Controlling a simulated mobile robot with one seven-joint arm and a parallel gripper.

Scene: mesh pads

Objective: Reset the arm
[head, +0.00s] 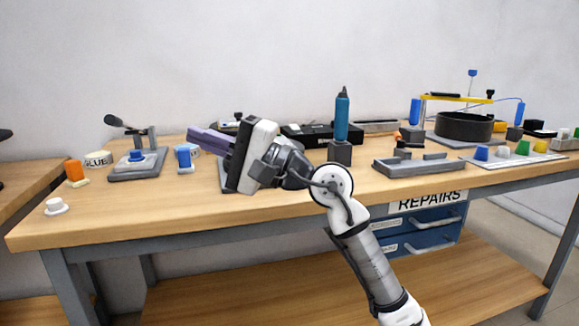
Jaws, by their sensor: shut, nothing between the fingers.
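My arm rises from the lower right of the head view and bends at a white joint in front of the workbench (290,208). My gripper (192,136) points left and slightly away, held above the bench top near its left half. Its purple-grey fingers look closed together, with nothing between them. The gripper body hides part of the bench and some items behind it.
A teal bottle (342,117) stands right, near a grey tray (420,165) and a black round pan (464,126). The bench's front-left top is mostly clear.

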